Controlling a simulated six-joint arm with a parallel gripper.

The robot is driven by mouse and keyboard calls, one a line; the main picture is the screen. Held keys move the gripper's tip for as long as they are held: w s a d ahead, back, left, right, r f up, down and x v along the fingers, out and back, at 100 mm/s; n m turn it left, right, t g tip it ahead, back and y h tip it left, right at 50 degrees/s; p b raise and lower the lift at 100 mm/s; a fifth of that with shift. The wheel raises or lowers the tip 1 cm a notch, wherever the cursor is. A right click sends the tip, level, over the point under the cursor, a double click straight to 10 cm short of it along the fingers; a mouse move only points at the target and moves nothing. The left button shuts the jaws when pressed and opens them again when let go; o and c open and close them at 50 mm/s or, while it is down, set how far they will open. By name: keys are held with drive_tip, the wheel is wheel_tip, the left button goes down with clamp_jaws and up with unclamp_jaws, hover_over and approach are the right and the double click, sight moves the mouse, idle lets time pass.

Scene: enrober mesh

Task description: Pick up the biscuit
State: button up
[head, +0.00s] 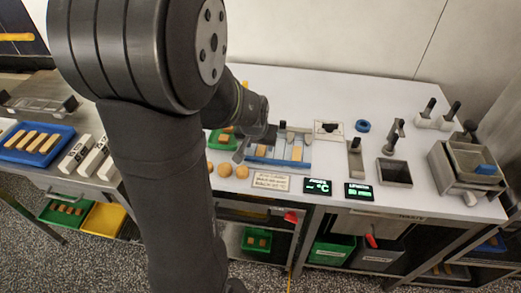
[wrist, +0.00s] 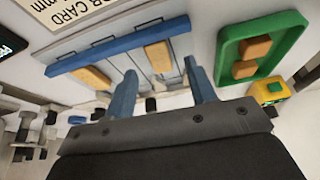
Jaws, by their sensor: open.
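My gripper (wrist: 161,68) is open and empty, with its two blue fingers apart. In the wrist view, a tan bar-shaped biscuit (wrist: 159,54) lies on a slatted rack with a blue front bar (wrist: 120,41), between the fingertips in the picture. I cannot tell the height between them. A second tan bar (wrist: 92,77) lies on the same rack, to the left of the fingers. In the head view the rack (head: 279,163) carries two tan bars, one at left (head: 261,150) and one at right (head: 297,154). My arm hides part of the area left of the rack.
A green tray (wrist: 222,62) with two brown blocks stands beside the rack. Round tan pieces (head: 242,172) and a printed card (head: 271,181) lie in front. A blue tray (head: 60,151) of bars is at far left. Metal containers (head: 394,172) stand at right.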

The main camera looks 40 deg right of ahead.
sight(261, 150)
drive_tip(key=shift+x, duration=1.6)
drive_tip(key=shift+c, duration=0.4)
drive_tip(key=c, duration=0.8)
drive_tip(key=shift+r, duration=0.15)
